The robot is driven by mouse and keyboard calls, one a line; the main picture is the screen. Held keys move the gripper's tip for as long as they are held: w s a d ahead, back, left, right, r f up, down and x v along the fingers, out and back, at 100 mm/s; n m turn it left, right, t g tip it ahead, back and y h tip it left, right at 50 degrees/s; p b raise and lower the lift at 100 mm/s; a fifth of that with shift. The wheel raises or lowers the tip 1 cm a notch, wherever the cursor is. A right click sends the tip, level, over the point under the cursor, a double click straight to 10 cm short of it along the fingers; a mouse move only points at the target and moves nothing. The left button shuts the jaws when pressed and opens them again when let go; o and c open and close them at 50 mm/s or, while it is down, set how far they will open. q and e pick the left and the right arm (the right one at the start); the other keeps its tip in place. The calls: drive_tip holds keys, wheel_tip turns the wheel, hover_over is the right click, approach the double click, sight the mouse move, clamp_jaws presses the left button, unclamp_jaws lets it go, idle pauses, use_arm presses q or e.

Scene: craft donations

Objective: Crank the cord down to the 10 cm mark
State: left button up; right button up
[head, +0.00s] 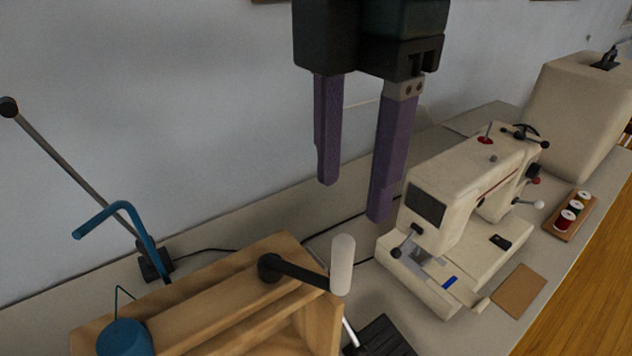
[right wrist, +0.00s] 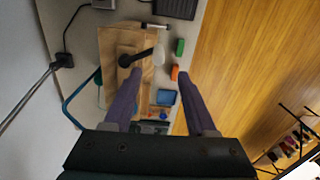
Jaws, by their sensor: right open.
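The crank has a black arm (head: 300,275) and a pale upright handle (head: 342,265) and is mounted on a wooden frame (head: 285,245). My right gripper (head: 354,198) has purple fingers spread apart and empty, above and slightly right of the handle in the head view. The right wrist view also shows the crank arm (right wrist: 138,57) and handle (right wrist: 159,53), with my open right gripper (right wrist: 160,74) over the frame's side of the table. A blue round object (head: 125,338) with a thin wire loop is at the frame's left. I cannot make out the cord or 10 cm mark. My left gripper is out of view.
A cream sewing machine (head: 465,205) stands right of the frame, with thread spools (head: 567,218) beyond. A blue bent tube (head: 150,245) rises behind the frame. Green (right wrist: 179,47) and orange (right wrist: 174,72) blocks lie beside the frame in the right wrist view.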

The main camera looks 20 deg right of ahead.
sight(344, 240)
drive_tip(key=shift+f, duration=0.4)
wheel_tip(344, 240, down, 9)
drive_tip(key=shift+w+a+p, duration=0.1)
drive_tip(key=shift+p, duration=0.45)
clamp_jaws()
idle(0.8)
